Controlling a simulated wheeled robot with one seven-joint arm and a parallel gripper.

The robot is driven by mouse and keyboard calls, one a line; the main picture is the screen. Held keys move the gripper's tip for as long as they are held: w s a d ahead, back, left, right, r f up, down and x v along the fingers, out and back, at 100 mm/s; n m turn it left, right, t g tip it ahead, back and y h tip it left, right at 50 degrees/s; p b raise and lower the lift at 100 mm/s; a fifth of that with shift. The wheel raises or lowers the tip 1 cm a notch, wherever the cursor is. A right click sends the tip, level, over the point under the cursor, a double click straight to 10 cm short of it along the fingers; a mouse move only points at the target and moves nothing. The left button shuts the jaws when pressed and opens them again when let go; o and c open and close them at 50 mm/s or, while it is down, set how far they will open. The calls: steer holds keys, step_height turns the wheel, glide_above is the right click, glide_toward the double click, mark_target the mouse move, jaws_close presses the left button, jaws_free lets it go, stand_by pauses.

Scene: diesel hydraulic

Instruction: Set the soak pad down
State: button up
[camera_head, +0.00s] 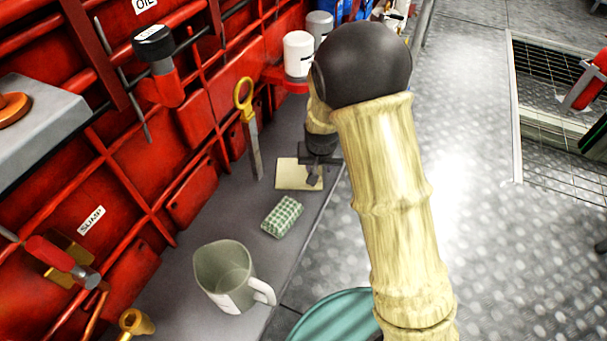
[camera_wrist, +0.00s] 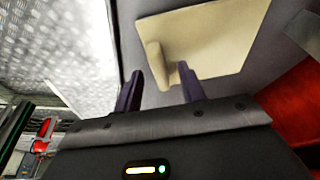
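A flat cream pad (camera_head: 290,177), which looks like the soak pad, lies on the grey ledge below my gripper (camera_head: 314,177). In the wrist view the pad (camera_wrist: 215,35) has a small raised tab (camera_wrist: 158,63). My gripper's two dark fingers (camera_wrist: 161,86) stand apart, with the tab just beyond their tips. Nothing shows clamped between them. In the head view my arm and gripper hide part of the pad's right side.
A green checked cloth or sponge (camera_head: 283,216) and a grey-green jug (camera_head: 226,277) stand nearer on the ledge. A yellow-ringed dipstick (camera_head: 249,125) rises beside the red engine wall (camera_head: 150,210). White canister (camera_head: 298,54) is behind. Metal floor (camera_head: 480,250) lies right.

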steer(key=shift+r, duration=0.1)
stand_by(0.3)
jaws_close()
steer(key=shift+r, duration=0.1)
step_height(320, 180, up, 10)
steer(key=p, duration=0.2)
steer(key=shift+p, duration=0.4)
